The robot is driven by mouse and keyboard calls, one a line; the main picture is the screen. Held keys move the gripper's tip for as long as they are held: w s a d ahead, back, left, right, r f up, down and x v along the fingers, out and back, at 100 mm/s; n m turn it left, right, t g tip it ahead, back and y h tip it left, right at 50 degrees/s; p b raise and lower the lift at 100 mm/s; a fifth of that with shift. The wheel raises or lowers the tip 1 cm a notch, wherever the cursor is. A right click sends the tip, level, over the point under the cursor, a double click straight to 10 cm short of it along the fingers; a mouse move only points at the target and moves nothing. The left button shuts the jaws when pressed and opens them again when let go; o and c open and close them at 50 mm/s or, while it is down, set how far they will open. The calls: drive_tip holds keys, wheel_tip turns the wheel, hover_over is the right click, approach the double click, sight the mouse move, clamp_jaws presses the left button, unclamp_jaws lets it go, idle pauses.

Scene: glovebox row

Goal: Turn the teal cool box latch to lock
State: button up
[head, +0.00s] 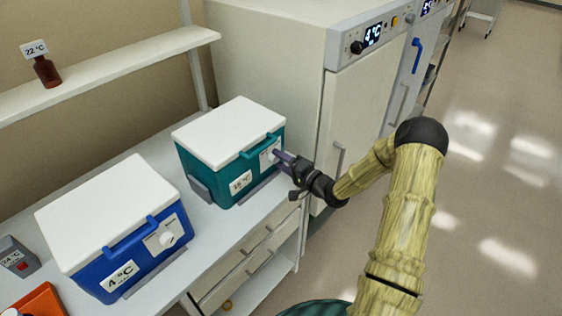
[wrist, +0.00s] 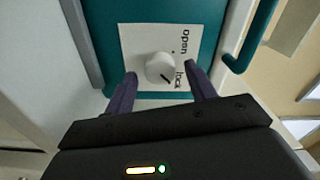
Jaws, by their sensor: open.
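The teal cool box (head: 211,180) stands on the counter with its white lid closed. In the wrist view its teal front (wrist: 203,20) carries a white label plate marked "open" and "lock". A round white latch knob (wrist: 160,68) sits on this plate, with a dark pointer line aimed toward the "lock" side. My gripper (head: 281,160) is at the box's front right. In the wrist view its two purple fingers (wrist: 162,92) are open, one on each side of the knob. I cannot tell whether they touch it.
A blue cool box (head: 88,262) with a white lid stands to the left on the same counter. A cream cabinet (head: 350,120) with a 4 °C display stands right behind the teal box. A shelf holds a brown bottle (head: 46,72). The floor at right is clear.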

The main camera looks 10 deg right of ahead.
drive_tip(key=b+v, duration=0.3)
drive_tip(key=v, duration=1.4)
drive_tip(key=shift+a, duration=0.15)
drive_tip(key=s+a+r+n+g+h+p, duration=0.1)
drive_tip(key=s+a+r+n+g+h, duration=0.3)
drive_tip(key=s+a+g+h, duration=0.1)
drive_tip(key=s+a+r+n+g+h+p, duration=0.1)
drive_tip(key=s+a+r+n+g+h, duration=0.3)
drive_tip(key=s+g, duration=0.3)
drive_tip(key=s+a+h, duration=0.1)
drive_tip(key=s, duration=0.2)
drive_tip(key=shift+a+h+p, duration=0.3)
drive_tip(key=shift+a+p, duration=0.05)
idle(0.4)
